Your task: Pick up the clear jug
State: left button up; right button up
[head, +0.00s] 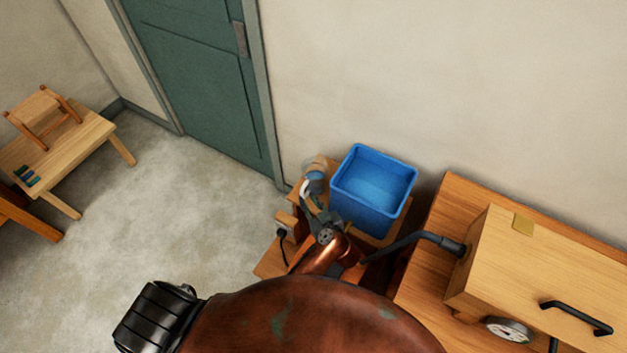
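A small see-through vessel (314,164), which looks like the clear jug, stands on the far left end of a low wooden stand, beside the blue bin. It is small and partly covered, so its handle cannot be made out. My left gripper (313,188) reaches up to its near side, with the fingertips overlapping its lower part in the picture. Whether the fingers touch it or are closed on it cannot be told. My copper-coloured arm hides much of the stand. My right gripper is out of view.
A blue bin (373,160) stands on the wooden stand (272,266), close to the right of the gripper. A wooden cabinet (545,270) with a black pipe, dial and handle sits on a table at right. A bench (75,150) is far left; open floor (170,220) lies between.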

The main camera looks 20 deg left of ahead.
aim_at(302, 193)
pick_arm(q)
jog(key=shift+f+b+x, duration=0.25)
jog(key=shift+b+x, duration=0.1)
jog(key=shift+x, duration=1.25)
jog(key=x, duration=0.2)
jog(key=b+x, duration=0.1)
jog(key=x, duration=0.1)
jog(key=shift+w+f, duration=0.1)
jog(key=shift+f, duration=0.25)
jog(key=shift+r, duration=0.1)
jog(key=shift+d, duration=0.1)
grip_shut()
